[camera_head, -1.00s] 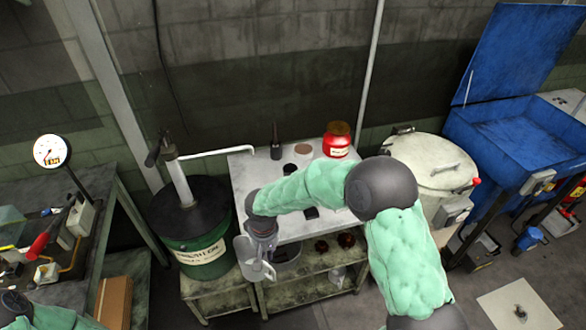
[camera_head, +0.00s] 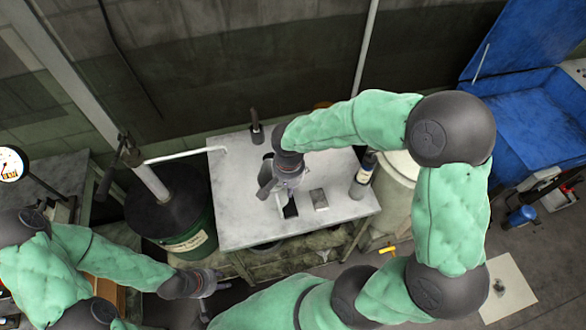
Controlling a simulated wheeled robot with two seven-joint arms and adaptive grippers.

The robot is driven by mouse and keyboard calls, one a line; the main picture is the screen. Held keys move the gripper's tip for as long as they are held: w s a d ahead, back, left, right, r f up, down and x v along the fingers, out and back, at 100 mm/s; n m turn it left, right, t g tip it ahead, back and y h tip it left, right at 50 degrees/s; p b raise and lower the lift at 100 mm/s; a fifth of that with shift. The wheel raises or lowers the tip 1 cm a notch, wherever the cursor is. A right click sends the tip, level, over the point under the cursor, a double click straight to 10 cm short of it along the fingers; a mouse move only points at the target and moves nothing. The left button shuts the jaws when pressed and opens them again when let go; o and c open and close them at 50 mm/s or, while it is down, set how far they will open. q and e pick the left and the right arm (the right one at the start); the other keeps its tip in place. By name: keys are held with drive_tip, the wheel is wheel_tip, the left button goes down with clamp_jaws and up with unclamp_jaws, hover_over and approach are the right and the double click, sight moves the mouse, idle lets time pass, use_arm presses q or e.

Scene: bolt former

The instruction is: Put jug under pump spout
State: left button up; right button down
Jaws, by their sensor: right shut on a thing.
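The grey metal jug (camera_head: 265,181) is over the pale tabletop, partly hidden by my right gripper (camera_head: 285,192), which is shut on it. I cannot tell whether the jug touches the tabletop. The hand pump (camera_head: 152,182) stands on the dark green drum (camera_head: 188,240) at left. Its white spout (camera_head: 185,154) reaches right, over the table's left edge. The jug is to the right of the spout's tip and nearer to me, not under it. My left gripper (camera_head: 208,292) is low, in front of the drum and table, apart from both; its finger opening is unclear.
The pale table (camera_head: 235,210) carries a dark upright tool (camera_head: 257,128) at the back, a dark bottle (camera_head: 363,175) at right and a small grey block (camera_head: 319,199). A blue bin (camera_head: 530,130) stands far right. The table's left part is clear.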

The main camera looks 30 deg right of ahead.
drive_tip(key=shift+w+d+f+b, duration=0.4)
drive_tip(key=shift+w+d+f, duration=0.75)
drive_tip(key=shift+w+f, duration=0.6)
drive_tip(key=shift+w+d+f+b, duration=0.35)
drive_tip(key=shift+w+d+f, duration=0.85)
drive_tip(key=shift+f, duration=1)
drive_tip(key=shift+w+d+f+b, duration=0.4)
drive_tip(key=shift+w+d+f, duration=0.65)
drive_tip(key=shift+w+f, duration=0.75)
drive_tip(key=shift+s+f, duration=0.2)
drive_tip(key=shift+f, duration=0.15)
drive_tip(key=c, duration=1.4)
unclamp_jaws()
